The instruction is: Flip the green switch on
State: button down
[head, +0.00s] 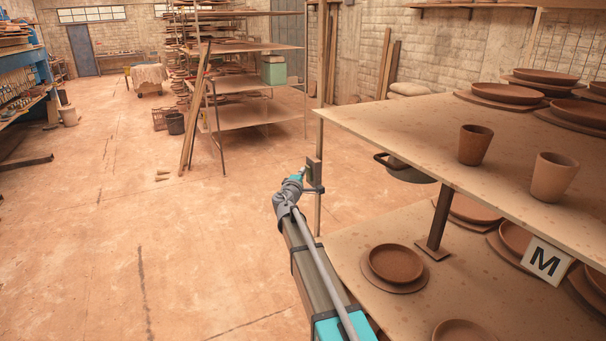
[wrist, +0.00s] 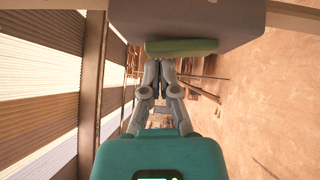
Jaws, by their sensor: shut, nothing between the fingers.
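The green switch (wrist: 182,46) shows in the wrist view as a green bar on the edge of a grey box (wrist: 225,22) at the top. In the head view a small dark box (head: 314,173) is mounted on a thin upright post; I cannot make out the green switch there. My gripper (wrist: 160,63) is shut and empty, with its fingertips right at the lower edge of the green switch in the wrist view. I cannot tell whether they touch it. In the head view my arm reaches up to the box and the fingers are too small to make out.
A shelf rack (head: 400,122) with clay cups and plates stands close on the right, beside the post. A sign marked M (head: 546,261) is on the rack. The floor to the left is open.

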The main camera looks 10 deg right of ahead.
dwell(0.6)
jog(key=s+a+r+p, duration=0.1)
jog(key=s+a, duration=0.7)
jog(key=s, duration=0.2)
jog(key=shift+r+p, duration=0.3)
jog(key=shift+p, duration=0.1)
jog(key=shift+s, duration=0.1)
